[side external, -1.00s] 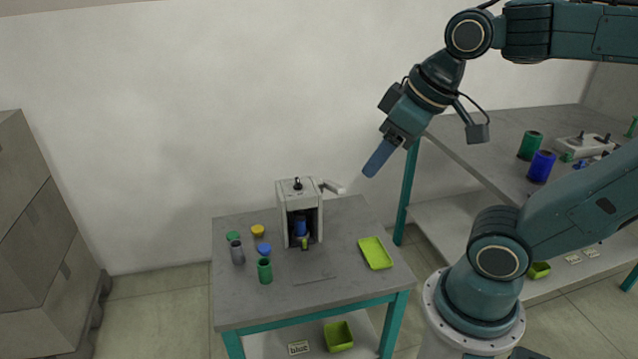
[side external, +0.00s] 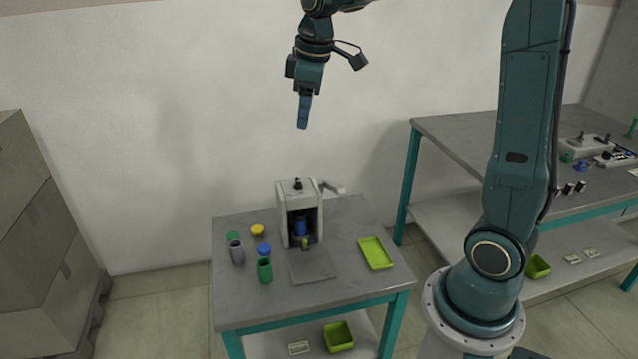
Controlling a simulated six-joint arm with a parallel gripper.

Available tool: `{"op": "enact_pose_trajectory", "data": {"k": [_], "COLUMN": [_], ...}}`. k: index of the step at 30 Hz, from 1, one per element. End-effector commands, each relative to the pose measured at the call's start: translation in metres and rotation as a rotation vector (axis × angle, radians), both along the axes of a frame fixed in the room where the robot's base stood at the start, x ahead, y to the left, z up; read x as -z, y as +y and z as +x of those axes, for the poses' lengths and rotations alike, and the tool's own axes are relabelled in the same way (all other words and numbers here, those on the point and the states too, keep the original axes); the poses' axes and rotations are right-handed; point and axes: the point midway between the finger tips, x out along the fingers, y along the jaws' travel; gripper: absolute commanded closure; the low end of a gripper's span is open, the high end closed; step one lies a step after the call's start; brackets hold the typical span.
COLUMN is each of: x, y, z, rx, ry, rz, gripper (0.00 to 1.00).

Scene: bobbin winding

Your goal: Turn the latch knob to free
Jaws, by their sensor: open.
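The winding machine (side external: 284,219) is a pale box with an open front on the small table. A black knob (side external: 297,184) stands on its top, and a small yellow-green knob (side external: 305,243) is low at its front. I cannot tell which is the latch knob or how it is turned. A blue bobbin (side external: 300,226) sits inside the box. My gripper (side external: 303,112) points down, well above the machine and touching nothing. Its blue fingers overlap in this view, so the gap between them is hidden; the jaws are open.
A pale lever (side external: 333,187) sticks out to the machine's right. Green (side external: 265,270) and grey (side external: 237,252) bobbins and several coloured caps stand to the left. A lime tray (side external: 375,253) lies to the right. A grey square (side external: 313,267) lies in front. A larger bench (side external: 455,150) stands at right.

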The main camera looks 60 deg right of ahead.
Motion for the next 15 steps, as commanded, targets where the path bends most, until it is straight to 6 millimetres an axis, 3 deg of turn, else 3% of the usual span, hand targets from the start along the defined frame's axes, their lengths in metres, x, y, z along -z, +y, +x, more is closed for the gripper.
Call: {"op": "enact_pose_trajectory", "data": {"k": [6, 15], "x": [0.027, 0.076], "y": [-0.034, -0.083], "z": [0.041, 0.085], "rx": [-0.085, -0.211], "ry": [0.065, 0.145], "rz": [-0.008, -0.003], "gripper": [0.47, 0.47]}}
